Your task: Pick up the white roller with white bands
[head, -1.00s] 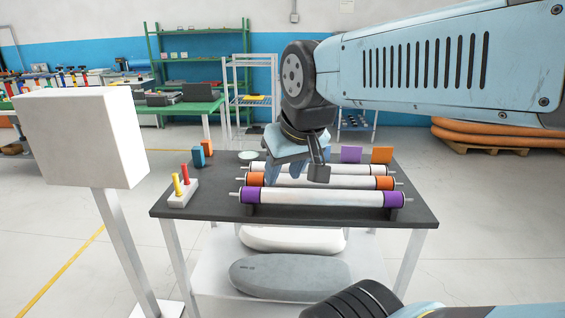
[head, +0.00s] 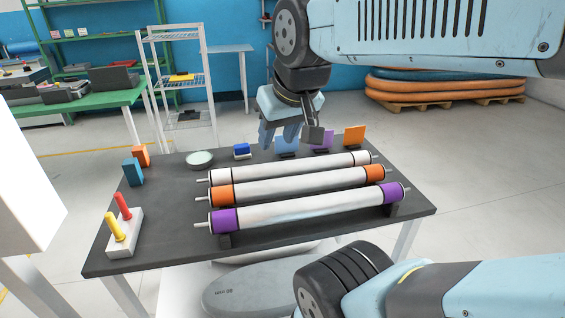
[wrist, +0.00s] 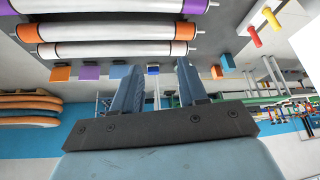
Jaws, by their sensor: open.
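The white roller with white bands (head: 290,169) lies at the back of three parallel rollers on the dark table. In front of it lie a white roller with orange bands (head: 300,184) and one with purple bands (head: 310,208). In the wrist view the white-banded roller (wrist: 115,49) is the lowest of the three, upside down. My gripper (head: 283,138) is open and empty, above and behind the white-banded roller, apart from it. Its blue fingers (wrist: 160,88) show spread in the wrist view with nothing between them.
Blue, purple and orange (head: 355,136) cards stand along the table's back edge. A pale dish (head: 199,159) and a blue block (head: 241,151) are behind the rollers. A white stand with yellow and red pegs (head: 125,232) is at left. The dark table (head: 165,215) is bare between.

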